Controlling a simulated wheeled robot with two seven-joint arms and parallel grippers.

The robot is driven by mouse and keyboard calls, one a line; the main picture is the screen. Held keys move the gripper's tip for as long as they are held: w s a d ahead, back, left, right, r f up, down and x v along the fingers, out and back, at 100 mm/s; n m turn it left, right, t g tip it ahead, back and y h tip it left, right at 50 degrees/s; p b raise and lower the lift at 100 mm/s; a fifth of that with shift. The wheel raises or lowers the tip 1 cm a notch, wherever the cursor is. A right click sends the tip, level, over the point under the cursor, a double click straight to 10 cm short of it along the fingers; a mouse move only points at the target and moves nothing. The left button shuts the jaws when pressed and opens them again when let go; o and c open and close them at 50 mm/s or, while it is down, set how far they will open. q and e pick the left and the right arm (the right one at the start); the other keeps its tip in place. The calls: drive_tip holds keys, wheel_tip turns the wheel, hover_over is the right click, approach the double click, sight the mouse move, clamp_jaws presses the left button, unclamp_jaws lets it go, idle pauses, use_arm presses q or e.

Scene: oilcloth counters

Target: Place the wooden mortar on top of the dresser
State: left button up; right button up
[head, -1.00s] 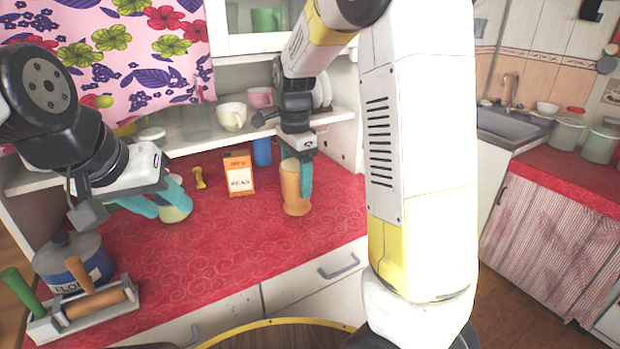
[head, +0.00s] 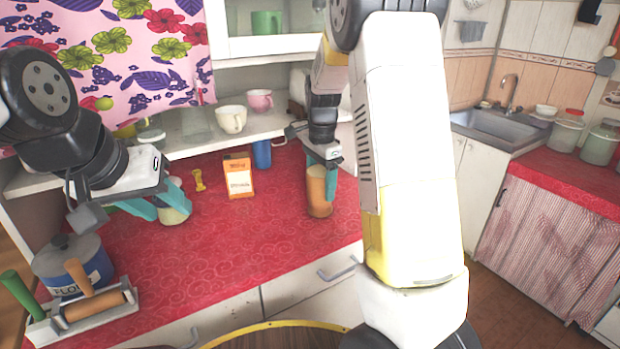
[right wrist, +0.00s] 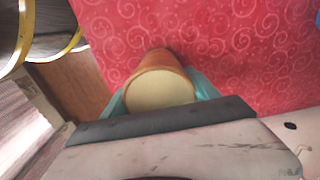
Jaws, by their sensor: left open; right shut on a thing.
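The wooden mortar (head: 318,195) is an orange-brown cup with a pale inside. My right gripper (head: 323,172) is shut on it, with teal fingers at its sides. The mortar tilts slightly and is over the red cloth top of the dresser (head: 230,240); I cannot tell if its base touches. In the right wrist view the mortar (right wrist: 160,85) sits between both fingers, its mouth facing the camera. My left gripper (head: 157,205) is open at the left, close to a pale jar (head: 176,212); I cannot tell if it touches.
An orange box (head: 238,176), a blue mug (head: 262,154) and a small yellow item (head: 199,181) stand behind. A flour pot (head: 75,265) and a rolling-pin rack (head: 85,318) are front left. Cups line the shelf (head: 190,148). The middle of the red cloth is clear.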

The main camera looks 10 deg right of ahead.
drive_tip(key=shift+f, duration=0.15)
drive_tip(key=o, duration=1.6)
drive_tip(key=shift+o, duration=0.2)
wheel_tip(320, 180, up, 12)
drive_tip(key=s+a+r+n+t+y, duration=0.1)
drive_tip(key=s+n+t, duration=0.2)
drive_tip(key=s+n, duration=0.4)
drive_tip(key=s+a+r+n+t+y, duration=0.1)
drive_tip(key=s+n+t, duration=0.2)
drive_tip(key=s, duration=1.4)
drive_tip(key=n, duration=0.4)
drive_tip(key=shift+s+a+r+n, duration=0.15)
drive_tip(key=shift+r+n, duration=0.15)
